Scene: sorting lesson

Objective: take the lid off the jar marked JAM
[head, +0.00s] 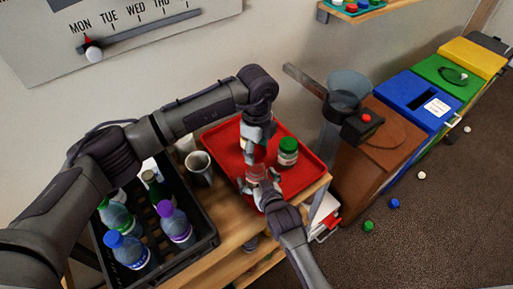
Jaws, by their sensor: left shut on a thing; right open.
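A jar with a green lid (288,152) stands upright on the red tray (308,172); no marking can be read on it. A second, reddish see-through jar (257,172) shows between my two grippers, partly hidden by them. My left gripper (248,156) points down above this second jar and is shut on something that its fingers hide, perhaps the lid. My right gripper (258,183) comes up from below and is open beside the second jar; I cannot tell whether it touches it. The word JAM is not readable anywhere.
A black crate (205,247) with several bottles stands at the left. Several bottle caps lie on the floor.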

